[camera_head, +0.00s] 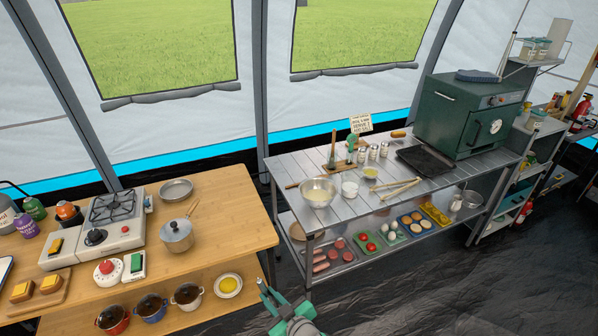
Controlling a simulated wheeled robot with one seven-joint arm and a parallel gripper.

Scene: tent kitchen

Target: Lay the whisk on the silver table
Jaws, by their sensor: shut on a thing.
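My gripper (271,297) shows small at the bottom centre, in front of the silver table and low beside its near left leg. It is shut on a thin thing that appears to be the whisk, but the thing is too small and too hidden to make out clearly. The silver table (290,168) stands at centre right, with a slatted metal top. My gripper is apart from the tabletop and nearer the camera.
On the silver table stand a metal bowl (318,191), a small white bowl (349,189), wooden tongs (401,188), a black tray (424,160) and a green oven (467,115). The front left of the tabletop has bare slats. A wooden counter (235,215) stands left.

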